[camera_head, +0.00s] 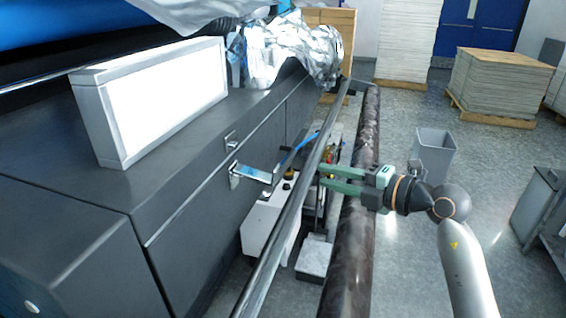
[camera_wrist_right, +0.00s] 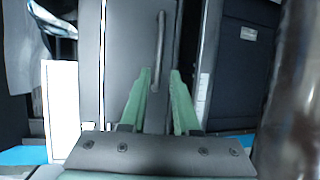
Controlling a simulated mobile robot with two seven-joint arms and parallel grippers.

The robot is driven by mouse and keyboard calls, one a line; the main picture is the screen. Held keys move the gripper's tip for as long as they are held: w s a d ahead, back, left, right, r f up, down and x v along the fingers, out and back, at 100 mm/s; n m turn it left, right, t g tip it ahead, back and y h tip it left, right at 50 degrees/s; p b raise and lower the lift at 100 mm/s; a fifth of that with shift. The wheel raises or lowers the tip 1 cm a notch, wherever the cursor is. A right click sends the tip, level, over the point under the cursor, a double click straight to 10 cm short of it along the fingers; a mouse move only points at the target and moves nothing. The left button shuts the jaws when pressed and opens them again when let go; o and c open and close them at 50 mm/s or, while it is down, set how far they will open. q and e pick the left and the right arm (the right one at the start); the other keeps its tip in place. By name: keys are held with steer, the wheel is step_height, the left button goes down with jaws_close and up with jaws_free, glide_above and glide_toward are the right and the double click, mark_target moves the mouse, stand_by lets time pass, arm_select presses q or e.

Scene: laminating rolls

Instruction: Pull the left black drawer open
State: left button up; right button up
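My right gripper (camera_head: 322,177) has two green fingers that stand apart with nothing between them in the head view. It points left, level with the gap between two long rails beside the dark machine. In the right wrist view the open fingertips (camera_wrist_right: 160,72) are on either side of a dark bar handle (camera_wrist_right: 159,40) on a grey-black panel (camera_wrist_right: 127,55), seen ahead. This panel may be the drawer front. I cannot tell how far off the handle is, and no contact shows. The drawer is not clearly made out in the head view. My left gripper is not in view.
A dark roller (camera_head: 350,250) and a thinner rail (camera_head: 290,215) run close to my right gripper. The dark machine (camera_head: 185,235) with a projecting silver handle (camera_head: 252,173) fills the left. A grey bin (camera_head: 435,155) stands behind my arm; open floor lies right.

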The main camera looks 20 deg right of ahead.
mark_target(285, 164)
steer(key=p+x, duration=0.1)
steer(key=x, duration=1.1)
steer(key=shift+a, duration=0.2)
jaws_close()
stand_by(0.9)
